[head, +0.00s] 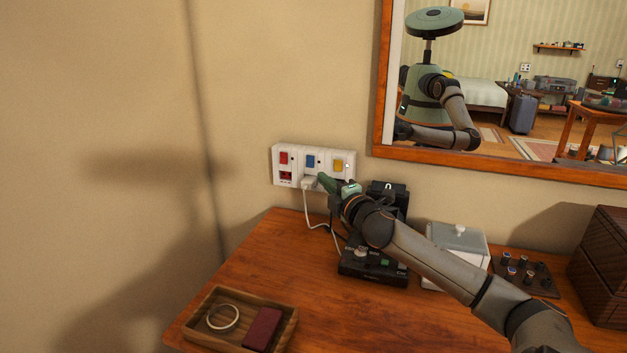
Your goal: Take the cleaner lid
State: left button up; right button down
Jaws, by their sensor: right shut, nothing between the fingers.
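A white box with a grey lid (457,237) stands on the wooden table, partly hidden behind my right forearm; it looks like the cleaner, and its lid sits on top. My right gripper (325,181) is shut and empty at the wall sockets, to the left of the box and apart from it. Its fingertips are close to a white plug (309,183); I cannot tell whether they touch it. My left gripper is not in view.
A wall socket strip (314,164) has red, blue and yellow switches. A black device (372,266) stands under my right arm, with a cord nearby. A wooden tray (283,336) holds a ring and a dark red box. A brown chest (604,270) and mirror (379,95) flank the right.

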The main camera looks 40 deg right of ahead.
aim_at(458, 236)
jog(key=k+j, duration=0.35)
jog(key=j, duration=0.2)
jog(key=k+j, duration=0.4)
jog(key=j, duration=0.1)
